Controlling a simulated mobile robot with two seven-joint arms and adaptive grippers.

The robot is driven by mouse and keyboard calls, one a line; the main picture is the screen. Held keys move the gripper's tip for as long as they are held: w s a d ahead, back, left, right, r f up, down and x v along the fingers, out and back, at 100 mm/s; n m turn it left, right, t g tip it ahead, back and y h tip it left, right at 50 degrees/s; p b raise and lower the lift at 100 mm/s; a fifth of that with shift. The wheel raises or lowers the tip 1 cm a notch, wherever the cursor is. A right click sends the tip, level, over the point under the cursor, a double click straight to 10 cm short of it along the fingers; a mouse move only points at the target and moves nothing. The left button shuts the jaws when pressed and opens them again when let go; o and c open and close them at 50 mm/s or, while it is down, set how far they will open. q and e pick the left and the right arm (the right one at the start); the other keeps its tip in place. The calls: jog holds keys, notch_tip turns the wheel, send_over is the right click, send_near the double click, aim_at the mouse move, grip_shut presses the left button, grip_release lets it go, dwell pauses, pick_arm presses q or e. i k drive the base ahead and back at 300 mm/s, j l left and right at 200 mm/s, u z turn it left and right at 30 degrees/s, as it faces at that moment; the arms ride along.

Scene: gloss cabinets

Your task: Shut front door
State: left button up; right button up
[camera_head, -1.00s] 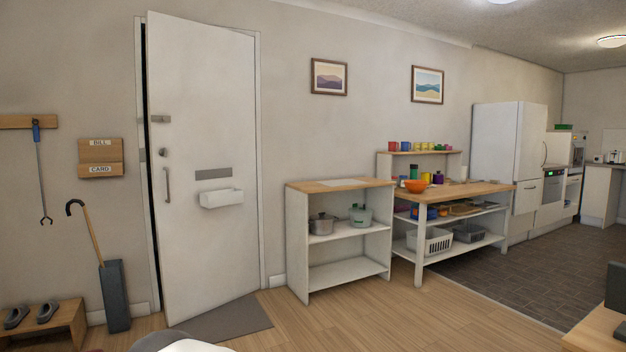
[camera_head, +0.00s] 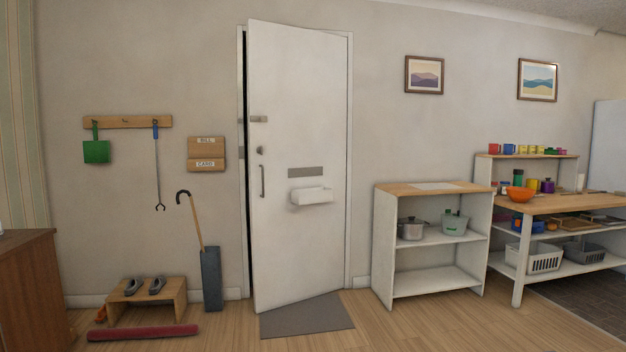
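The white front door (camera_head: 300,220) stands in the middle of the head view, hinged on its right side. It is ajar: its left edge stands out from the frame (camera_head: 243,130), with a dark gap along that side. A vertical handle (camera_head: 262,182), a round lock (camera_head: 260,150) and a latch (camera_head: 258,119) sit near its left edge. A grey letter slot and a white letter box (camera_head: 311,195) are on its face. Neither of my grippers is in view.
A grey mat (camera_head: 308,316) lies at the door's foot. An umbrella stand (camera_head: 211,279), a shoe bench (camera_head: 147,302) and a red roll (camera_head: 143,333) are to the left. A white shelf (camera_head: 431,262) stands to the right. Wooden floor in front is clear.

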aim_at(297, 77)
jog(key=i+u, duration=0.15)
jog(key=i, duration=0.9)
